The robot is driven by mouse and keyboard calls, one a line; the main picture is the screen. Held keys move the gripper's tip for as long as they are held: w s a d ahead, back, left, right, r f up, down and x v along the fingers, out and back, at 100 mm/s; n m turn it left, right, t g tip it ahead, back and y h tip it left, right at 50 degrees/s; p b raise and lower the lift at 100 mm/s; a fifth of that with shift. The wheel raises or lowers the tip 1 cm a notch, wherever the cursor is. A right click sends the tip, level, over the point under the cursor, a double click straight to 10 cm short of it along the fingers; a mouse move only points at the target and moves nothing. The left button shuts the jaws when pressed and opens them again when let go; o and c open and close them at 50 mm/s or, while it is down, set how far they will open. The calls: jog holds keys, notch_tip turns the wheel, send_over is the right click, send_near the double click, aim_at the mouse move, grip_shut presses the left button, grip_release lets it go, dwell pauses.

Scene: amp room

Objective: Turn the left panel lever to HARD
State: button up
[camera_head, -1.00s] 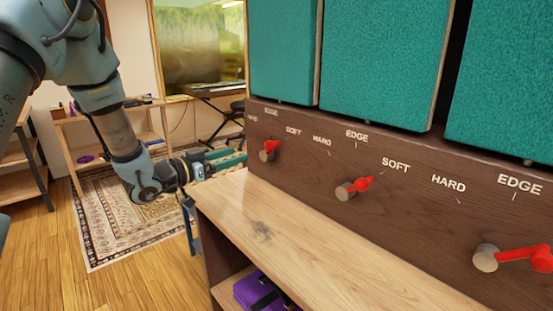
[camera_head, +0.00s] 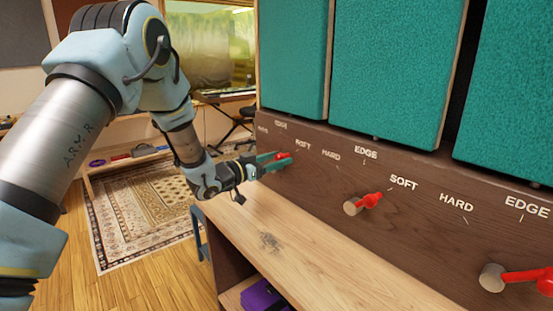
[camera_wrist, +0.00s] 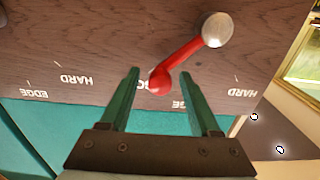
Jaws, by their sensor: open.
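The left panel lever is a red arm on a round metal pivot; in the head view its red tip (camera_head: 282,156) shows at the left end of the brown panel (camera_head: 330,170). In the wrist view the red lever (camera_wrist: 180,62) runs from its pivot (camera_wrist: 217,29) to a rounded knob (camera_wrist: 160,80). My gripper (camera_head: 275,161) is at this lever. In the wrist view its green fingers (camera_wrist: 158,78) are open, one on each side of the knob, with gaps visible. The label behind the knob is partly hidden; HARD (camera_wrist: 77,79) is readable to its left.
A second red lever (camera_head: 369,201) and a third (camera_head: 525,277) stick out farther right on the panel. Teal padded panels (camera_head: 393,70) rise above. A wooden ledge (camera_head: 300,260) runs below the levers, with a purple item (camera_head: 262,297) under it.

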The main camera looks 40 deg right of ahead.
grip_shut()
dwell(0.5)
dwell(0.9)
